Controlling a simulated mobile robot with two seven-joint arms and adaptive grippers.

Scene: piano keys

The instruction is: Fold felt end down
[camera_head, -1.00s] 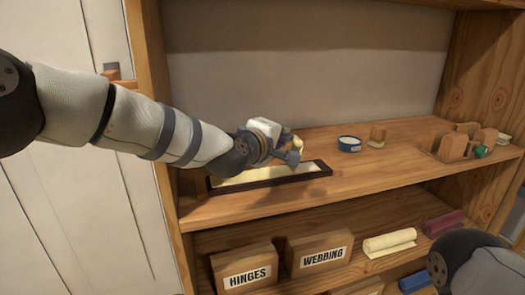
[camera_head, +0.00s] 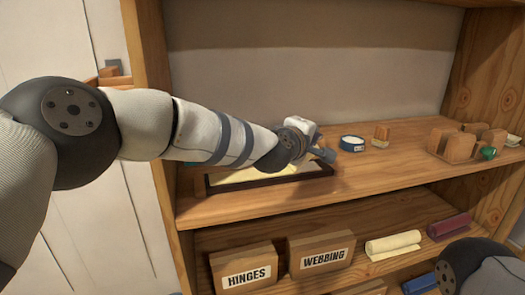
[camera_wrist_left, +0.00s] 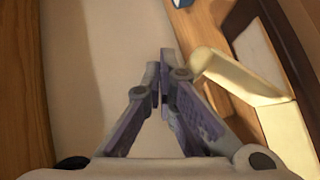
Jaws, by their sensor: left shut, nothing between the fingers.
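A cream felt strip (camera_head: 228,178) lies in a long dark-rimmed tray (camera_head: 245,185) on the upper shelf. My left wrist and hand hide much of it in the head view. In the left wrist view the felt (camera_wrist_left: 240,76) has one end standing up at an angle from the flat part. My left gripper (camera_wrist_left: 160,60) is shut and empty, with its fingertips just left of that raised end. Whether they touch it I cannot tell. In the head view the left gripper (camera_head: 324,154) is over the tray's right end. My right gripper is out of view.
A blue round tin (camera_head: 352,144) and a small wooden block (camera_head: 381,133) stand right of the tray. Wooden blocks (camera_head: 458,146) and a green item (camera_head: 488,153) are farther right. Boxes and rolled cloth (camera_head: 393,244) fill the lower shelf. The shelf's front right is clear.

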